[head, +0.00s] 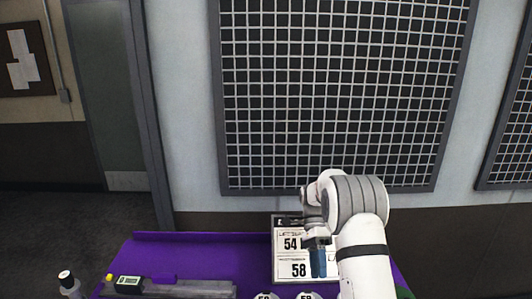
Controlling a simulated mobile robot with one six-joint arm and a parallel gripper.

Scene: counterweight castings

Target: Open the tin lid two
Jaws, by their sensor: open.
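My gripper (318,264), with blue fingers, points down in front of a white numbered sheet and hides part of it. It is open, and I see nothing between the fingers. Two round white tops with dark numbers, perhaps tin lids, show at the bottom edge: a left one (263,296) and a right one (306,296). The frame cuts off both, and my gripper appears above and apart from them in the picture. I cannot tell which is tin lid two, or whether either is open.
The white sheet (291,269) reads 54 and 58 on the purple bench (205,255). A grey bar-like device with a small display (129,282) lies at the left. A bottle (69,284) stands at the far left. A wire grid panel (340,90) covers the wall behind.

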